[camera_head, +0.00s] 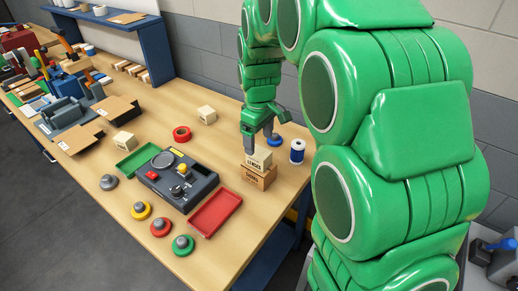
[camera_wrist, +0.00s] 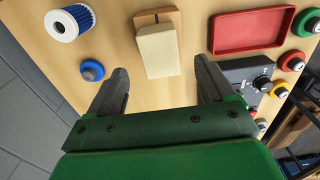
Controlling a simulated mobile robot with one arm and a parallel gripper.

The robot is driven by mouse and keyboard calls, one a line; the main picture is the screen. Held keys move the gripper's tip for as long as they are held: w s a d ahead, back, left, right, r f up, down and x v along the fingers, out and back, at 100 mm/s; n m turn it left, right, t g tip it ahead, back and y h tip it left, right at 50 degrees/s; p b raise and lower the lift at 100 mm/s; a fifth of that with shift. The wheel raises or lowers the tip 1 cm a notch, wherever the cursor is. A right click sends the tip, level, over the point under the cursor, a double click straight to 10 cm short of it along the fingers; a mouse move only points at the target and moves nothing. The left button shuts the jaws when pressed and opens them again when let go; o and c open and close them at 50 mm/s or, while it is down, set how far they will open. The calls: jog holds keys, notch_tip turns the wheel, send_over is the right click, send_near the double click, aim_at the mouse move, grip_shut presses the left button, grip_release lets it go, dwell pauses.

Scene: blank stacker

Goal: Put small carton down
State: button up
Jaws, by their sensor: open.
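A small cream carton (camera_head: 258,160) marked "LENSES" rests on top of a brown carton (camera_head: 259,178) near the table's right edge. In the wrist view the cream carton (camera_wrist: 158,50) covers most of the brown carton (camera_wrist: 157,17). My gripper (camera_head: 259,133) is above the cream carton in the head view. In the wrist view my gripper (camera_wrist: 163,82) is open, its fingers spread wide on either side with clear gaps to the carton. Nothing is held between them.
A blue-and-white spool (camera_head: 297,151) and a blue knob (camera_head: 273,139) stand close by. A red tray (camera_head: 215,211), a dark control box (camera_head: 177,179) and a green tray (camera_head: 136,160) lie to the left. Another cream box (camera_head: 207,114) stands farther back.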

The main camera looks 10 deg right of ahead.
aim_at(259, 152)
notch_tip(259, 152, up, 6)
jog(key=s+d+f+m+g, duration=0.1)
jog(key=s+m, duration=0.3)
jog(key=s, duration=1.3)
jog(key=s+d+f+m, duration=0.1)
jog(key=s+d+m, duration=0.2)
jog(key=s, duration=1.4)
jog(key=shift+s+d+m+g, duration=0.2)
jog(key=shift+s+m+g, duration=0.15)
jog(key=shift+m, duration=0.65)
